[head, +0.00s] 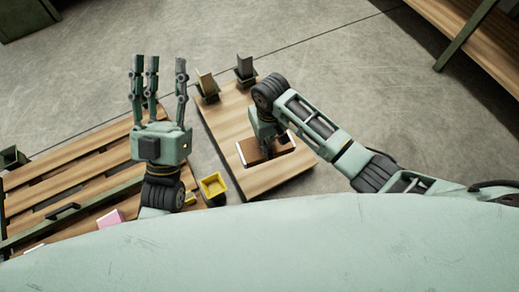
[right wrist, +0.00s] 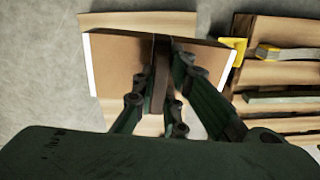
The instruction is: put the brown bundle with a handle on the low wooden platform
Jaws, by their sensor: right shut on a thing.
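The brown bundle (head: 256,152), a flat block with white edges, is over the plain wooden top (head: 285,181) in the middle of the head view. I cannot tell whether it rests on it. My right gripper (head: 265,139) is above it. In the right wrist view my right gripper (right wrist: 160,85) is shut on the dark upright handle of the bundle (right wrist: 118,65). A low slatted wooden platform (head: 75,165) lies at the left of the head view. My left gripper (head: 160,65) is open and empty, raised with fingers spread over the gap between the two.
A yellow open box (head: 213,186) stands between the two wooden surfaces. A pink block (head: 110,219) is at the platform's near side. Two dark holders (head: 245,68) stand at the top's far end. A wooden bench (head: 470,45) is at far right. Concrete floor beyond is clear.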

